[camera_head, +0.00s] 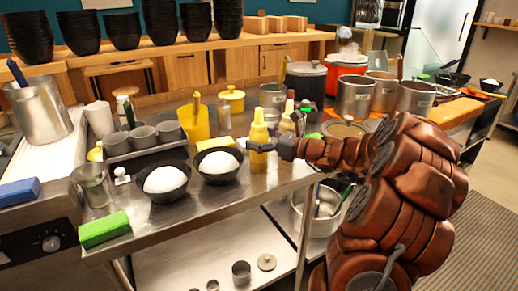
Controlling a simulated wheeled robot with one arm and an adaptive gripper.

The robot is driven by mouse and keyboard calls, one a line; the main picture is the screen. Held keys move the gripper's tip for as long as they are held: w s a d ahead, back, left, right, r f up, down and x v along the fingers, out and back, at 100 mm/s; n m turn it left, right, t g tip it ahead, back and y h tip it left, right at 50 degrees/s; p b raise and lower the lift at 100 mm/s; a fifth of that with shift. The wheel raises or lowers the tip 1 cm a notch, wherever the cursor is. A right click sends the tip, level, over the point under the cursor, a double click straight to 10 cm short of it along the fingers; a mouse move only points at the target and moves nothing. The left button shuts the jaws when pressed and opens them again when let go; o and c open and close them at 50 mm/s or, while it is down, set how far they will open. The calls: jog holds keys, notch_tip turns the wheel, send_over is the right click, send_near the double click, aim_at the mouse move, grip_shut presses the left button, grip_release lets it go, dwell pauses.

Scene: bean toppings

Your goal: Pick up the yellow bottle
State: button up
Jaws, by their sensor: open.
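The yellow bottle (258,130) stands upright near the front right corner of the steel counter, with a narrow pale nozzle on top. My gripper (260,147) reaches in from the right at the bottle's mid-height. It is open, and one dark finger shows across the front of the bottle. The bottle's yellow side shows above and below the finger. The far finger is hidden, and I cannot tell whether the jaws touch the bottle.
Two black bowls with white contents, a left one (165,195) and a right one (219,177), stand left of the bottle. Metal pots (355,97) crowd the right side. A green block (104,229) lies front left.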

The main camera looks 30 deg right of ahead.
aim_at(258, 123)
jog(key=c, duration=0.9)
jog(key=shift+r, duration=0.1)
jog(key=shift+r, duration=0.55)
notch_tip(258, 123, up, 3)
jog(key=shift+s+f, duration=0.1)
jog(key=shift+f, duration=0.1)
jog(key=s+a, duration=0.2)
jog(key=s, duration=0.5)
jog(key=s+a+r, duration=0.1)
jog(key=s+a, duration=0.2)
jog(key=s, duration=0.5)
jog(key=shift+r, duration=0.1)
